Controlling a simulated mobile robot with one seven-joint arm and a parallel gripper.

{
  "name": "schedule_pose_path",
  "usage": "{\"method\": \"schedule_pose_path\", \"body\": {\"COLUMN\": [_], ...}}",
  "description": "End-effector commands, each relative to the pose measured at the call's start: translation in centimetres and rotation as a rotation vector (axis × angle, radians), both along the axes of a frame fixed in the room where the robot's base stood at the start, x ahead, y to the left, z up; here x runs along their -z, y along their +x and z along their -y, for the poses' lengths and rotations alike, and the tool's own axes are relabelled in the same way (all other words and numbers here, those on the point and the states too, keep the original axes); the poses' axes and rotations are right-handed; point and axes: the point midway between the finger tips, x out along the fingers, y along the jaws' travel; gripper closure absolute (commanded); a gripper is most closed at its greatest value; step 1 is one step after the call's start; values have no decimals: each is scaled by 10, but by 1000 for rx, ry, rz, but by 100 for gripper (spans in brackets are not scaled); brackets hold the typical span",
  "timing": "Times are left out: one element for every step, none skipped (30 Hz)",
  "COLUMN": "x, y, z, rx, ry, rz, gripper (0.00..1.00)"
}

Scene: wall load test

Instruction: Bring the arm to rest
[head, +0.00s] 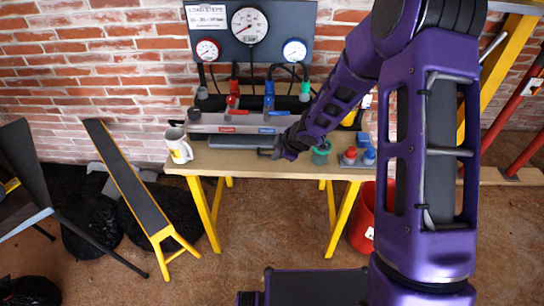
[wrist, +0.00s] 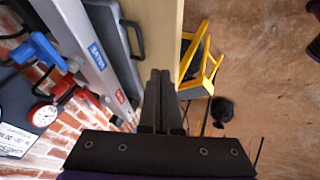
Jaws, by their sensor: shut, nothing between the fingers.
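My purple arm fills the right side of the head view and reaches left and down to the workbench. My gripper (head: 268,153) is over the bench's wooden top (head: 222,165), in front of a long grey metal bar (head: 237,122) with red and blue labels. In the wrist view my gripper (wrist: 159,76) has its two dark fingers together with nothing between them. The bar (wrist: 88,42) and a dark tray-like piece with a handle (wrist: 122,45) lie to the left of the fingers. I cannot tell whether the fingertips touch anything.
A white mug (head: 178,146) stands at the bench's left end. A gauge panel (head: 252,32) is behind.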

Motion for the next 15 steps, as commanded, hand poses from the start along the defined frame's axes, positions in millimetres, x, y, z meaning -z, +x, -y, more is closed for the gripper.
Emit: {"method": "schedule_pose_path", "body": {"x": [-13, -11, -13, -16, -18, -20, -22, -23, -24, -25, -25, -26, -27, -27, -27], "y": [-4, -6, -7, -8, -9, -11, -12, -12, -13, -14, -14, -14, -14, -14, -14], "z": [6, 7, 7, 9, 9, 10, 10, 11, 11, 12, 12, 12, 12, 12, 12], "rx": [4, 4, 3, 5, 3, 3, 4, 3, 2, 2, 2, 2, 2, 2, 2], "ry": [0, 1, 2, 2, 3, 1, 2, 1, 0, -1, 0, 0, 0, 0, 0], "rz": [2, -1, -1, -1, 0, 0, 0, -1, -1, -1, -1, 0, 0, 0, 0], "gripper": [100, 100, 100, 100, 100, 100, 100, 100, 100, 100, 100, 100, 100, 100, 100]}}
